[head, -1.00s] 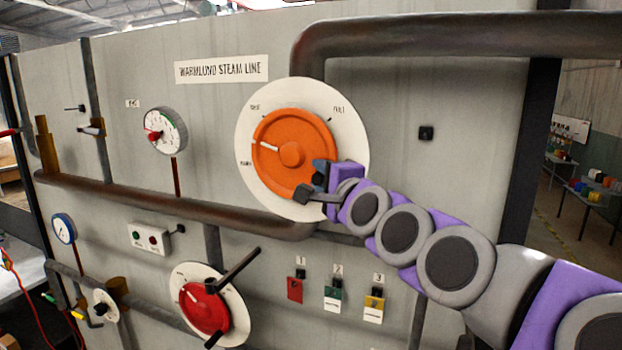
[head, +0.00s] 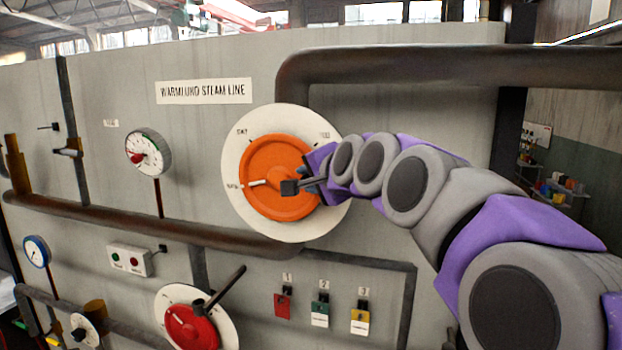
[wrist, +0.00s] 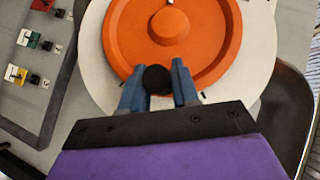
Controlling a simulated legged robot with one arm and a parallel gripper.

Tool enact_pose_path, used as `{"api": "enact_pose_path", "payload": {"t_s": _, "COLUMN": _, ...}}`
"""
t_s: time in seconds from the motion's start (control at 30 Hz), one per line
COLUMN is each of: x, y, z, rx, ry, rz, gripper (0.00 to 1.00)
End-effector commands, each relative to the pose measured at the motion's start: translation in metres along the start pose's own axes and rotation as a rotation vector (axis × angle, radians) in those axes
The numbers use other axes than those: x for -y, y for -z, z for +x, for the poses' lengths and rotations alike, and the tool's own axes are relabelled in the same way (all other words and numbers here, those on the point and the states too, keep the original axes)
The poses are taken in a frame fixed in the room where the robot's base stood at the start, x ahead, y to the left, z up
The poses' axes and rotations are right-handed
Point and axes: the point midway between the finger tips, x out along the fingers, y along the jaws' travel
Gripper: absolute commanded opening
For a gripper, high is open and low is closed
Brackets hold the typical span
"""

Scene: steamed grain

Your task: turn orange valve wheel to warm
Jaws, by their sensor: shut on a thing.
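The orange valve wheel (head: 262,160) sits on a round white dial plate (head: 236,215) on the grey panel. Its white pointer (head: 257,183) points left at the left dial label (head: 234,186), which is small and blurred but looks like WARM. My gripper (head: 303,184) reaches in from the right across the wheel's right side. In the wrist view, the blue fingers of my gripper (wrist: 158,88) are shut on a black knob (wrist: 158,79) at the rim of the orange wheel (wrist: 125,35). The wheel's right part is hidden behind my arm in the head view.
A thick pipe (head: 430,68) runs above the wheel and another (head: 150,227) below. A red wheel with a black lever (head: 225,285) is at lower left. Several coloured tags (head: 320,310) hang below. A gauge (head: 148,152) is at left.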

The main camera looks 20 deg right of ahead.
Motion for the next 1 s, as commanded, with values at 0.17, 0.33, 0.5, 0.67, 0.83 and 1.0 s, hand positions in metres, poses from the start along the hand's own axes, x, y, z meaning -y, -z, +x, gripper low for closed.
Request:
{"api": "enact_pose_path", "payload": {"t_s": 0.17, "x": 0.0, "y": 0.0, "z": 0.0, "rx": -0.001, "ry": -0.001, "rz": -0.002, "gripper": 0.0}}
{"api": "enact_pose_path", "payload": {"t_s": 0.33, "x": 0.0, "y": 0.0, "z": 0.0, "rx": -0.001, "ry": -0.001, "rz": -0.002, "gripper": 0.0}}
{"api": "enact_pose_path", "payload": {"t_s": 0.5, "x": 0.0, "y": 0.0, "z": 0.0, "rx": -0.001, "ry": -0.001, "rz": -0.001, "gripper": 0.46}}
{"api": "enact_pose_path", "payload": {"t_s": 0.67, "x": 0.0, "y": 0.0, "z": 0.0, "rx": -0.001, "ry": 0.0, "rz": -0.001, "gripper": 0.5}}
{"api": "enact_pose_path", "payload": {"t_s": 0.83, "x": 0.0, "y": 0.0, "z": -0.003, "rx": -0.001, "ry": 0.001, "rz": -0.001, "gripper": 0.5}}
{"api": "enact_pose_path", "payload": {"t_s": 1.0, "x": 0.0, "y": 0.001, "z": -0.022, "rx": -0.004, "ry": 0.004, "rz": -0.001, "gripper": 0.5}}
